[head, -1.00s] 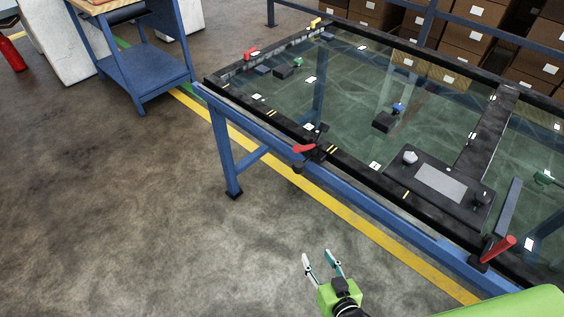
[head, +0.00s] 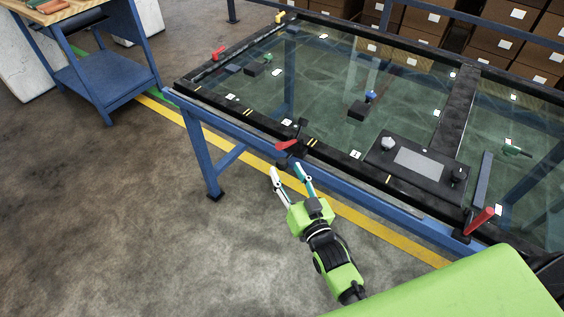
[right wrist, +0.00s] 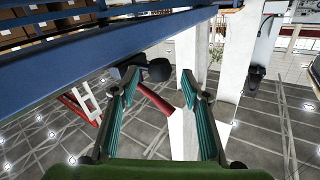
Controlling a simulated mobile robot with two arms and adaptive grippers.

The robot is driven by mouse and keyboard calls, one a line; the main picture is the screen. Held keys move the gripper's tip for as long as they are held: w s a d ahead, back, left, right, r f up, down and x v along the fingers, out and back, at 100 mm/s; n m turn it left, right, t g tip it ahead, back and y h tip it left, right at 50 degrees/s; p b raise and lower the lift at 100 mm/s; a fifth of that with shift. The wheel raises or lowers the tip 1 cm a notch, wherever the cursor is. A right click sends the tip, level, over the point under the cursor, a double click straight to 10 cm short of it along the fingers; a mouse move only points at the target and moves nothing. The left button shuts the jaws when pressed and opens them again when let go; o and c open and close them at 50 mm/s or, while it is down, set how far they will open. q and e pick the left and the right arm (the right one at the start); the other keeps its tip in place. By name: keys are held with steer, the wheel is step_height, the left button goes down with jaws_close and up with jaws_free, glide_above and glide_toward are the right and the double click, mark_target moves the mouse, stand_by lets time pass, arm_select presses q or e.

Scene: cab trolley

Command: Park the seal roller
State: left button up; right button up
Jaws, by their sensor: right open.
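My right gripper (head: 288,174) is open and empty, just outside the near edge of the glass-topped blue trolley (head: 330,183). A red handle (head: 287,145) with a dark round end sits on that edge, just beyond the fingertips. In the right wrist view the black round end (right wrist: 158,70) and red handle (right wrist: 152,97) show between and beyond my open fingers (right wrist: 160,86); contact cannot be told. I cannot tell for certain whether this is the seal roller. My left gripper is out of view.
A black tray (head: 385,168) with a grey panel lies on the glass. Another red handle (head: 480,220) is on the near edge at right. A dark block with a blue knob (head: 358,108) stands on the glass. Open floor (head: 110,220) lies at left; shelved boxes (head: 440,47) stand behind.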

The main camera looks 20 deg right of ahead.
mark_target(285, 168)
steer(key=shift+w+a, duration=0.15)
steer(key=shift+w, duration=1.95)
steer(key=shift+c, duration=0.4)
jaws_close()
